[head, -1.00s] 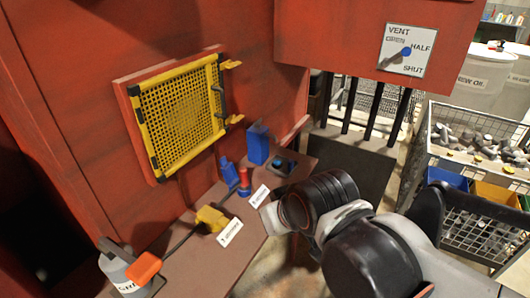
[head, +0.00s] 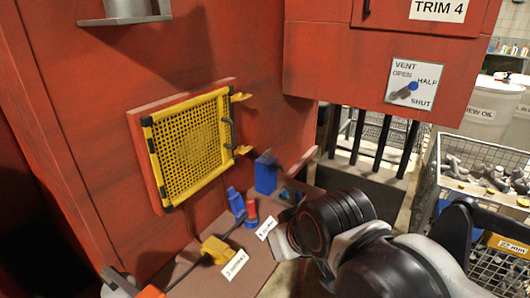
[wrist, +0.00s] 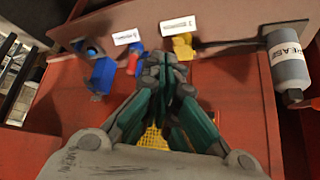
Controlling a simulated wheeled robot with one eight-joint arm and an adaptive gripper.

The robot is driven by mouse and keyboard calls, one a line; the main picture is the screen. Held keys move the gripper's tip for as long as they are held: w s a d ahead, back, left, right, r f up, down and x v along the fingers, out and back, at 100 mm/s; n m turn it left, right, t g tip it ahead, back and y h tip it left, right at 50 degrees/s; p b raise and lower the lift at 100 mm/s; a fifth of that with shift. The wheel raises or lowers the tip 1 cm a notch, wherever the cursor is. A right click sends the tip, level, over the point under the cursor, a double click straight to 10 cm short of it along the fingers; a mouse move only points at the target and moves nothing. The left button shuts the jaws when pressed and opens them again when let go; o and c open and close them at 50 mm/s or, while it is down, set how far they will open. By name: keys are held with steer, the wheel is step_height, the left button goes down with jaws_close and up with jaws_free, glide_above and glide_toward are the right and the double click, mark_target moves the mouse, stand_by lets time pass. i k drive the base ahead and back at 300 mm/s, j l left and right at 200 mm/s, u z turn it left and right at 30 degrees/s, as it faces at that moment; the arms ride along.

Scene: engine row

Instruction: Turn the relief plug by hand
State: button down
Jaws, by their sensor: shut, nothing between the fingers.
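On the brown shelf below the yellow mesh guard stand several small fittings. None can be told for sure as the relief plug, as the label print is too small. A red and blue fitting (head: 251,211) sits behind a white label (head: 267,227); it also shows in the wrist view (wrist: 133,62). A yellow fitting (head: 217,249) stands nearer, also in the wrist view (wrist: 183,46). A blue block (head: 265,174) stands at the far end, beside a dark socket. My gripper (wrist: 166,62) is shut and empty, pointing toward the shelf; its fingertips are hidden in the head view.
The yellow mesh guard (head: 190,147) hangs on the red wall. A vent dial (head: 412,87) is at the upper right. A wire basket of metal parts (head: 480,170) stands at the right. A grey grease can (wrist: 289,62) is at the shelf's other end.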

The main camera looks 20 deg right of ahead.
mark_target(265, 155)
steer(key=i+l, duration=0.15)
steer(key=i, duration=0.2)
steer(key=i+l, duration=0.2)
steer(key=i, duration=0.15)
steer(key=i+l, duration=0.15)
steer(key=i, duration=0.2)
